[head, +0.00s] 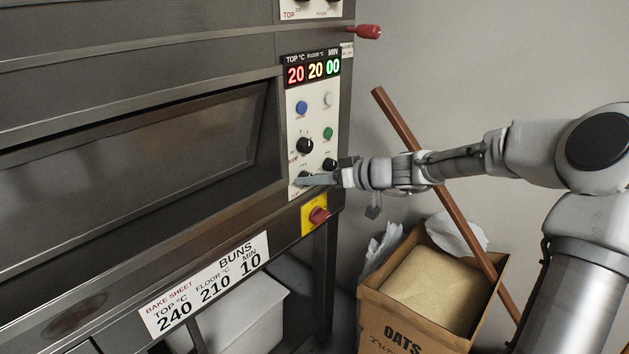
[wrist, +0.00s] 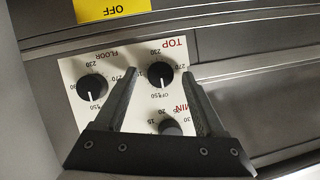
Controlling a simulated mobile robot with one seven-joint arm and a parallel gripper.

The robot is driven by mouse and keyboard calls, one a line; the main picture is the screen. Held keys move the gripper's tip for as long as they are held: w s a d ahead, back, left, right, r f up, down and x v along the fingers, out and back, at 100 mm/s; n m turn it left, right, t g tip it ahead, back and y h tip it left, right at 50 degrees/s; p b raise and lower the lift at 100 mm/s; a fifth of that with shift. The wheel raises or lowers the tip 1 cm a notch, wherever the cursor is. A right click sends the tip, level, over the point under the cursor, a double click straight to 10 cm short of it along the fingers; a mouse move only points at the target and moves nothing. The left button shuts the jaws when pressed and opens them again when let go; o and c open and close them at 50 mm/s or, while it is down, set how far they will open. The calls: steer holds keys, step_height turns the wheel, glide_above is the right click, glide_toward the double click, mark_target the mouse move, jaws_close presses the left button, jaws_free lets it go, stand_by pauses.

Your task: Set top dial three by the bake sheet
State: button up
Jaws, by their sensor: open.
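The bake sheet (head: 205,283) on the oven front reads BUNS, top 240, floor 210, min 10. The control panel (head: 291,112) shows 20, 20 and 00. My gripper (head: 302,182) is at the panel's lower-left dial. In the wrist view, upside down, the dial marked TOP (wrist: 160,75) is black, with its white line toward the OFF end of its scale. My open gripper (wrist: 160,74) has one finger on each side of this dial; contact cannot be told. The FLOOR dial (wrist: 92,87) and the MIN dial (wrist: 170,128), partly hidden, are beside it.
A yellow plate with a red switch (head: 318,215) is just below the panel. A red-knobbed lever (head: 368,31) sticks out above. A carton of oats (head: 410,322) and a leaning wooden pole (head: 450,207) stand near my arm. A white bin (head: 262,305) is under the oven.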

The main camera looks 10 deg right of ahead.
steer(key=shift+w, duration=0.1)
jaws_close()
stand_by(0.4)
